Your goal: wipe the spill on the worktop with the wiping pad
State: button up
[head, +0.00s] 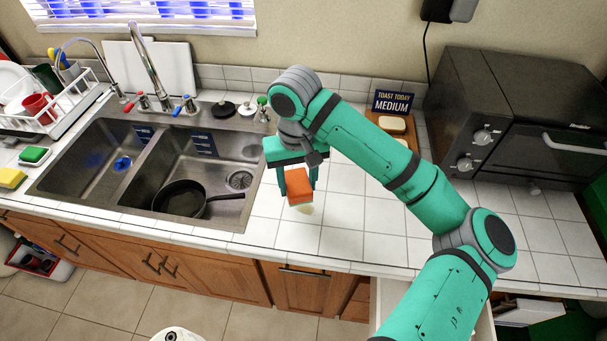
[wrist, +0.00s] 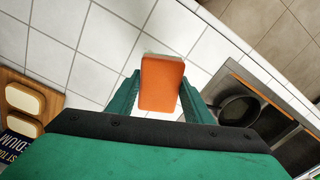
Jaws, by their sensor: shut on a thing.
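My gripper (head: 299,184) is shut on an orange wiping pad (head: 300,187) above the white tiled worktop (head: 345,215). In the wrist view the pad (wrist: 162,84) sits between the two green fingers. A small pale yellowish patch, seemingly the spill (head: 304,209), shows on the tiles just below the pad in the head view. The pad partly covers it there. In the wrist view a pale edge shows at the pad's top, and I cannot tell whether it is the spill. I cannot tell for sure whether the pad touches the worktop.
A double sink (head: 228,214) with a black pan (head: 181,198) is left of my gripper. A toaster oven (head: 520,120) stands at the right. Bread on a wooden board (head: 409,145) and a "Toast today medium" sign (head: 393,103) are behind. The front tiles are clear.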

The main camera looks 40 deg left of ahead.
send_over(298, 209)
jog(key=shift+f, duration=2.9)
jog(key=shift+d+f, duration=0.15)
jog(key=shift+f, duration=0.8)
jog(key=shift+w+d, duration=0.2)
jog(key=shift+d, duration=0.15)
jog(key=shift+c, duration=0.4)
jog(key=shift+w+d+f, duration=0.1)
jog(key=shift+w+d, duration=0.55)
jog(key=shift+d, duration=0.3)
jog(key=shift+w+d, duration=0.15)
jog(key=shift+d, duration=0.1)
jog(key=shift+w+d, duration=0.2)
jog(key=shift+w, duration=0.05)
jog(key=shift+s+a, duration=0.5)
jog(key=shift+a, duration=0.3)
jog(key=shift+s+a, duration=0.4)
jog(key=shift+a, duration=0.2)
jog(key=shift+s+a, duration=0.35)
jog(key=shift+a, duration=0.2)
jog(key=shift+d+r, duration=0.1)
jog(key=shift+r, duration=4.1)
